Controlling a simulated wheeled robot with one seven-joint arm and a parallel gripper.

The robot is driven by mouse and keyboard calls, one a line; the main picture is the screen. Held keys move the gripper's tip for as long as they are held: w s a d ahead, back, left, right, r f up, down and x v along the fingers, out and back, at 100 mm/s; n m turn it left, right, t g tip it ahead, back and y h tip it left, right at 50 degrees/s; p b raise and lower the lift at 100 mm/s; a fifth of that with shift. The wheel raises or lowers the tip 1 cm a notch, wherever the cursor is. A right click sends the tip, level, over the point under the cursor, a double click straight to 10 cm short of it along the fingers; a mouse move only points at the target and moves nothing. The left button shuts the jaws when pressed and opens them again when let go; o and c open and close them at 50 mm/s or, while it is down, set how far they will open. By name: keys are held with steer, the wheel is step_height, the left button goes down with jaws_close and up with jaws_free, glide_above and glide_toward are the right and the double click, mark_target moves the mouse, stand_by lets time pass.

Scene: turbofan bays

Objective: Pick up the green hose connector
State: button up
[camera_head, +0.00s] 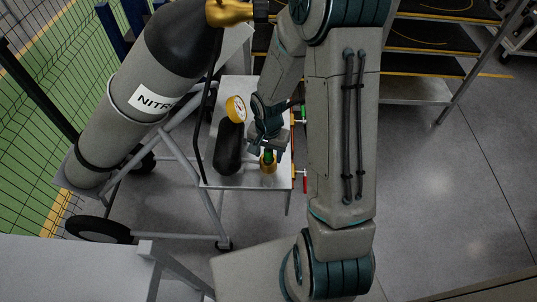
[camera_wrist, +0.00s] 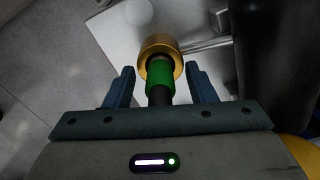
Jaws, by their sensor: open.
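The green hose connector (camera_wrist: 160,75) shows in the wrist view, with a brass-coloured ring (camera_wrist: 160,43) at its far end and a black part at its near end. It lies between the two fingers of my gripper (camera_wrist: 160,86), with a gap visible on each side. My gripper is open. In the head view the green connector (camera_head: 268,156) is small, above a brass piece (camera_head: 268,167) near the right side of a light table (camera_head: 245,177). My gripper (camera_head: 268,146) is right at it there, and my arm hides part of the area.
A large grey nitrogen bottle (camera_head: 130,110) leans on a cart at the left. Red and green handles stick out at the table's right edge. Dark shelves stand behind; floor at right is clear.

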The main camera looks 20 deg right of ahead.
steer(key=shift+f, duration=0.25)
jaws_close()
steer(key=shift+r, duration=0.15)
